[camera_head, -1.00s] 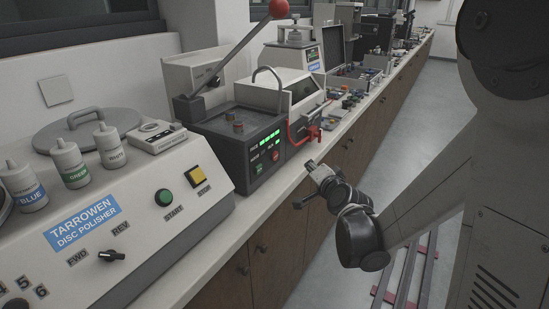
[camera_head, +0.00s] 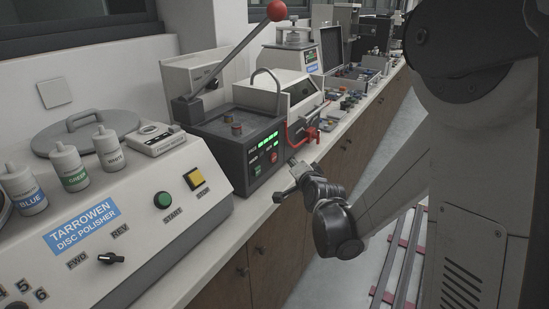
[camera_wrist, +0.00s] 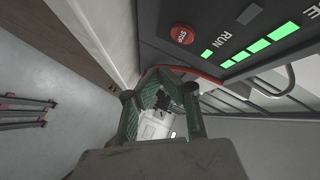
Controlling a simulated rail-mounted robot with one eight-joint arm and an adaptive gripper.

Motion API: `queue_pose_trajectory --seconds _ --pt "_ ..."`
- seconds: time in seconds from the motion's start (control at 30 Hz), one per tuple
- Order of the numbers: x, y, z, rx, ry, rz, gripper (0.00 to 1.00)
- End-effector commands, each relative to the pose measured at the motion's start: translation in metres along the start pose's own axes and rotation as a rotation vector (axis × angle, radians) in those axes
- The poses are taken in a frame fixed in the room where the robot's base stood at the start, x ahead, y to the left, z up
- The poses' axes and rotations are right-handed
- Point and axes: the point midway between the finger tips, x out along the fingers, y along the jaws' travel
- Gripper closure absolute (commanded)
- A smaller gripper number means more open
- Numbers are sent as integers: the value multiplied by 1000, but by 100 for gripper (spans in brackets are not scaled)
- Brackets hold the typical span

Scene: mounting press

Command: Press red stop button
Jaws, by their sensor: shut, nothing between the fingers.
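The red stop button (camera_wrist: 183,34) is a round red cap with white lettering on the dark front panel of the mounting press. It also shows small in the head view (camera_head: 274,157), low on the panel below the green lit bars. My gripper (camera_head: 293,164) is shut and empty, in front of the press and slightly right of the button. In the wrist view my gripper (camera_wrist: 160,90) points along the panel, with the button above its fingers and apart from them. I see no contact with the button.
A red bent handle (camera_head: 303,130) projects at the press's right front corner, close to my gripper. The lever with a red ball (camera_head: 277,11) rises above. The disc polisher (camera_head: 110,225) stands at left with a yellow stop button (camera_head: 195,178).

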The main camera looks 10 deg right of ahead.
Motion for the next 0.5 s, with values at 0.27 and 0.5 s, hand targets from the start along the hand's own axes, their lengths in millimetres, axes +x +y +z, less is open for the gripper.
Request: queue_pose_trajectory --seconds 0.27,0.5 --pt "18 -13 14 -1 -2 -1 100" --pt "23 -17 17 0 0 0 100"
